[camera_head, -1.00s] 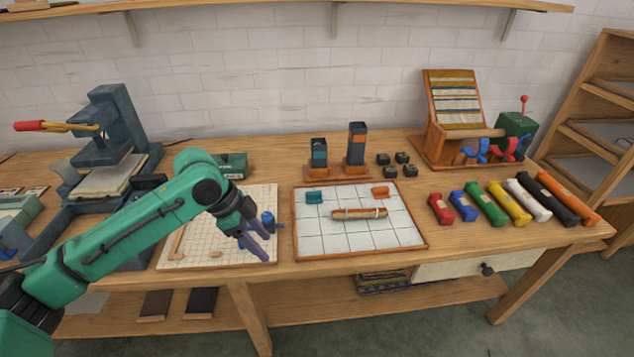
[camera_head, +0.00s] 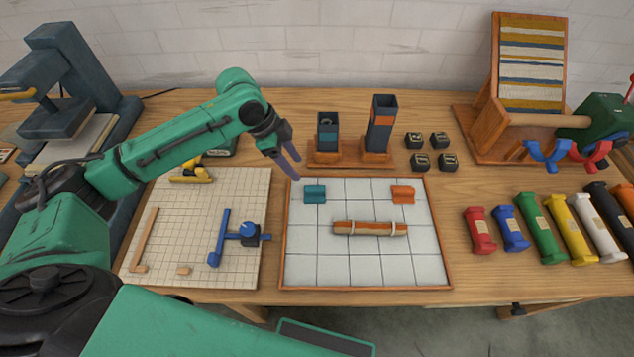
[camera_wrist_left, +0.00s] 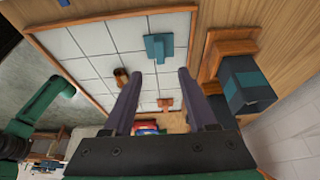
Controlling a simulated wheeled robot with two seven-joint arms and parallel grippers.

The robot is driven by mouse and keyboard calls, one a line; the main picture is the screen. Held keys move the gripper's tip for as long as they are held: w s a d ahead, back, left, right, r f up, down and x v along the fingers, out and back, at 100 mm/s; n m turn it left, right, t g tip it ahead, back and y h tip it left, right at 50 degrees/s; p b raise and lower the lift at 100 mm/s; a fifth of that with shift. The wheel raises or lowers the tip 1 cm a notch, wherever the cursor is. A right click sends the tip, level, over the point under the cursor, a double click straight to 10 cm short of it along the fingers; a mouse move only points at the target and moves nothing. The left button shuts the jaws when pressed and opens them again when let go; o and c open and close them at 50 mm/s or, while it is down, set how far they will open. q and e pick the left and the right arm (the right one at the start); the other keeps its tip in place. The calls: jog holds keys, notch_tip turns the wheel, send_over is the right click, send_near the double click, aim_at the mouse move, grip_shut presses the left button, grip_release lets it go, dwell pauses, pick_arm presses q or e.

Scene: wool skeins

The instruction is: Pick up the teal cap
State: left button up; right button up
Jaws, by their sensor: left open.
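The teal cap (camera_head: 315,194) lies on the back left part of the white gridded tray (camera_head: 343,272). In the left wrist view the teal cap (camera_wrist_left: 158,46) shows just beyond the fingertips, between their lines. My left gripper (camera_head: 292,162) is open and empty, above the tray's back left corner, just behind and left of the cap in the head view. Its two purple fingers (camera_wrist_left: 158,80) stand apart in the left wrist view, not touching the cap. My right gripper is in neither view.
An orange cap (camera_head: 403,194) and a banded brown roll (camera_head: 370,229) share the tray. A holder with a teal band (camera_head: 328,133) and a taller one with an orange band (camera_head: 381,125) stand close behind. A gridded board (camera_head: 188,240) with tools lies left. Coloured skeins (camera_head: 540,228) lie right.

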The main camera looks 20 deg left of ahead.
aim_at(314, 189)
pick_arm(q)
jog(key=p+x, duration=0.2)
jog(key=x, duration=0.8)
jog(key=shift+d+f, duration=0.2)
jog(key=shift+d, duration=0.1)
jog(key=shift+f, duration=0.1)
grip_shut()
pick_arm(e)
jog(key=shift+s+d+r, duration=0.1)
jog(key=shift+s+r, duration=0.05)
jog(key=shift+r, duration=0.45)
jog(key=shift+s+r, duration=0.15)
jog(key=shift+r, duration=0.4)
